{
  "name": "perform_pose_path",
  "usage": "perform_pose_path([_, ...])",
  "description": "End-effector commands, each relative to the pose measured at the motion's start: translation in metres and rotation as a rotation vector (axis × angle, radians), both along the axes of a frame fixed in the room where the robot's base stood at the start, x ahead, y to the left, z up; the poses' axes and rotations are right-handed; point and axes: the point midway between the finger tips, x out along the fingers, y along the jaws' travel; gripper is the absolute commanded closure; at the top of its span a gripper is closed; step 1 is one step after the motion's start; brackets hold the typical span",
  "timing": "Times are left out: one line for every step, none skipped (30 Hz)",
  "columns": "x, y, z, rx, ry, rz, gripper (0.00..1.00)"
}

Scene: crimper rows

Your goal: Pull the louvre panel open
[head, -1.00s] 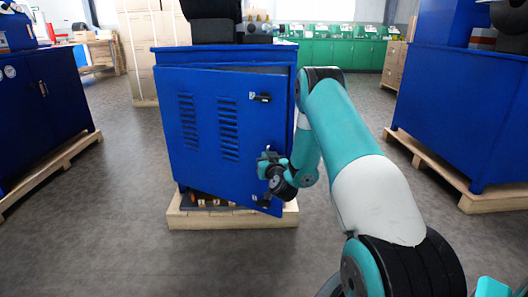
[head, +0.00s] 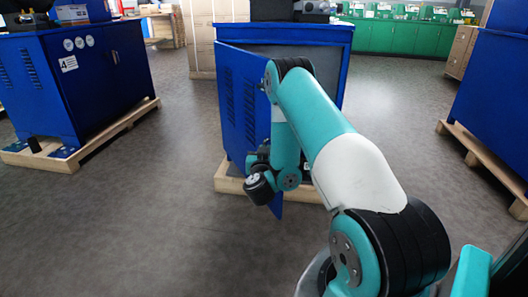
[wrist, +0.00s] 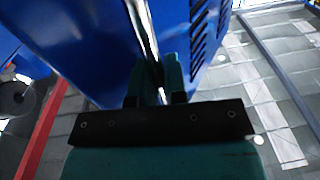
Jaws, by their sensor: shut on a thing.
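The blue louvre panel (head: 240,101) is a hinged door with slotted vents on the middle blue cabinet (head: 335,33). It stands swung well out from the cabinet front, which shows a dark opening behind it. The louvre slots (wrist: 198,40) show to the right there. The panel's handles are hidden in the head view.
The cabinet stands on a wooden pallet (head: 228,184). Another blue cabinet (head: 85,80) on a pallet is at the left, and a third (head: 490,100) at the right. Grey floor (head: 130,230) is clear in front and to the left. Green cabinets (head: 400,38) line the back.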

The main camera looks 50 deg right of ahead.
Motion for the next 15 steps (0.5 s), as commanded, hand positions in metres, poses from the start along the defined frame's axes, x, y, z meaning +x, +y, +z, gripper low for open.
perform_pose_path([0.0005, -0.0005, 0.0034, -0.001, -0.007, -0.012, 1.0])
perform_pose_path([0.0, -0.0005, 0.0033, 0.002, -0.006, -0.018, 1.0])
perform_pose_path([-0.0006, -0.0003, 0.0031, 0.003, -0.003, -0.024, 1.0])
perform_pose_path([-0.001, -0.0002, 0.0029, 0.004, -0.001, -0.027, 1.0])
perform_pose_path([-0.0014, -0.0002, 0.0028, 0.004, 0.0, -0.03, 1.0])
perform_pose_path([-0.0018, -0.0001, 0.0027, 0.005, 0.001, -0.033, 1.0])
perform_pose_path([-0.0021, -0.0001, 0.0026, 0.006, 0.002, -0.035, 1.0])
perform_pose_path([-0.0023, -0.0002, 0.0025, 0.007, 0.003, -0.036, 1.0])
perform_pose_path([-0.0026, -0.0001, 0.0023, 0.008, 0.003, -0.037, 1.0])
perform_pose_path([-0.0028, -0.0002, 0.0022, 0.008, 0.003, -0.037, 1.0])
perform_pose_path([-0.003, -0.0001, 0.0021, 0.007, 0.004, -0.037, 1.0])
perform_pose_path([-0.0032, -0.0001, 0.002, 0.008, 0.005, -0.037, 1.0])
perform_pose_path([-0.0034, -0.0001, 0.0019, 0.008, 0.005, -0.038, 1.0])
perform_pose_path([-0.0036, 0.0, 0.0017, 0.008, 0.006, -0.038, 1.0])
perform_pose_path([-0.0038, -0.0001, 0.0016, 0.008, 0.006, -0.038, 1.0])
